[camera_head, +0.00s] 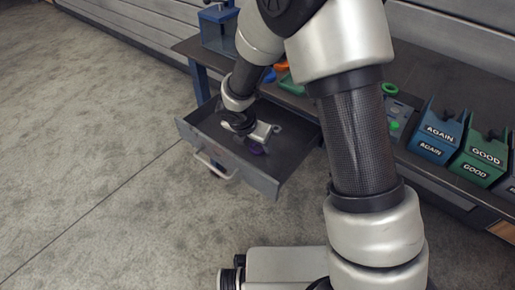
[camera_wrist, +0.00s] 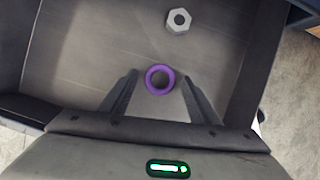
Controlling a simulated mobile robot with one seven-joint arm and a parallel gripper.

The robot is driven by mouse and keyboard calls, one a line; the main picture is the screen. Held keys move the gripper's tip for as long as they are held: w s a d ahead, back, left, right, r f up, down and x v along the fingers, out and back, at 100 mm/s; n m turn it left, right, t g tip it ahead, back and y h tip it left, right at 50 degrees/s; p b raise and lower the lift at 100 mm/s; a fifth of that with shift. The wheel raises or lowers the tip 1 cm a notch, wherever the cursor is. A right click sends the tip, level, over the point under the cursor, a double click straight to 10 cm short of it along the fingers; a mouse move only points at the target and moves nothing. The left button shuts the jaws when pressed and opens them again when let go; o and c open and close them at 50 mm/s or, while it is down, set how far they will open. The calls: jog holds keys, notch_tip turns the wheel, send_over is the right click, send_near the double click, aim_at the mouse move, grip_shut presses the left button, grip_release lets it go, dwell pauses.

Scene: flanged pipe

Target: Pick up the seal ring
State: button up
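A purple seal ring (camera_wrist: 147,78) lies flat on the floor of an open drawer (camera_head: 187,134), between my fingers as seen in the wrist view. In the wrist view my gripper (camera_wrist: 160,88) is open, with one dark finger on each side of the ring and a gap on both sides. I cannot tell how far the fingertips are above the drawer floor.
A grey hex nut (camera_wrist: 179,20) lies in the drawer beyond the ring. The drawer walls (camera_wrist: 258,60) stand close around my gripper. A blue bin (camera_head: 436,133) and a green bin (camera_head: 482,152) stand on the workbench to the right.

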aim_at(256, 148)
jog(key=c, duration=0.9)
jog(key=shift+r+p, duration=3.6)
jog(key=shift+r, duration=2.8)
